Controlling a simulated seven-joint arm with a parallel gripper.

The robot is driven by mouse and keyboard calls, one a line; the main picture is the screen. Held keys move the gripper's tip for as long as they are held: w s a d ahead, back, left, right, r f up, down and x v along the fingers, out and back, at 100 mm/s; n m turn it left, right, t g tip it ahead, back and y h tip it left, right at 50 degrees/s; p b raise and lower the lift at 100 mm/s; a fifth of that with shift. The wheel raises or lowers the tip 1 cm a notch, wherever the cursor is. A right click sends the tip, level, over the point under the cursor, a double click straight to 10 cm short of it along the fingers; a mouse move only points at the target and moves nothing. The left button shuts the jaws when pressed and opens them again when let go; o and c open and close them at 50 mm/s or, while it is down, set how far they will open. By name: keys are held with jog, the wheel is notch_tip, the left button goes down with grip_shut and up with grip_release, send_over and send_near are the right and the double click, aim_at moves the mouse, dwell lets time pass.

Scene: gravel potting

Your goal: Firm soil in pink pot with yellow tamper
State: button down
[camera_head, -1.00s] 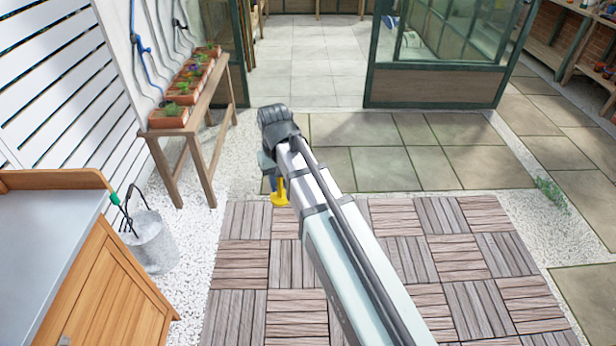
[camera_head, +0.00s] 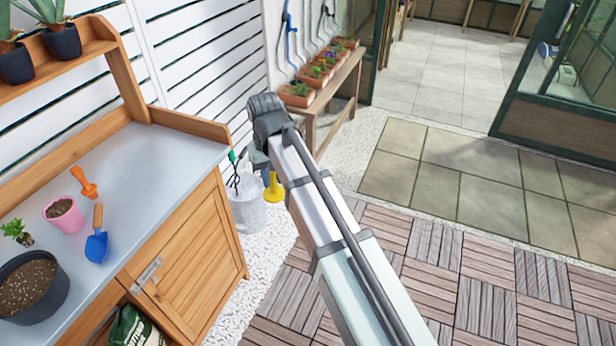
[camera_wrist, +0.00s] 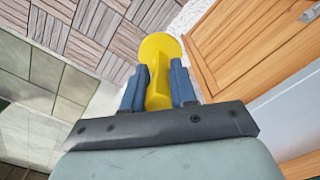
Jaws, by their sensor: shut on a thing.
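My gripper (camera_wrist: 158,90) is shut on the yellow tamper (camera_wrist: 160,52), with its blue fingers on both sides of the handle and the round end pointing away from the wrist. In the head view the tamper (camera_head: 274,188) shows below my arm's end, past the right end of the bench, and my arm hides part of it. The pink pot (camera_head: 64,216) stands on the bench top at the left, filled with brown soil. My gripper is well to the right of the pot and apart from it.
The grey-topped wooden bench (camera_head: 150,165) also bears an orange tool (camera_head: 84,183), a blue trowel (camera_head: 97,246), a small plant (camera_head: 18,232) and a black pot of soil (camera_head: 30,287).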

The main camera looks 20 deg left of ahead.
jog(key=s+a+r+n, duration=0.2)
jog(key=s+a+r, duration=0.1)
jog(key=s+a, duration=0.8)
jog(key=s+a+r+n, duration=0.2)
jog(key=s+a+r, duration=0.1)
jog(key=s+a, duration=0.8)
jog(key=s+a+r+n, duration=0.2)
jog(key=s+a+r, duration=0.2)
jog(key=s+a, duration=0.7)
jog(key=w+a+r+m, duration=0.1)
jog(key=a+r+m, duration=0.2)
jog(key=a, duration=0.8)
jog(key=shift+a+r+m, duration=0.3)
jog(key=shift+r, duration=0.2)
jog(key=shift+w, duration=0.1)
jog(key=shift+f, duration=0.15)
notch_tip(320, 180, down, 6)
jog(key=shift+f, duration=0.65)
dwell(0.3)
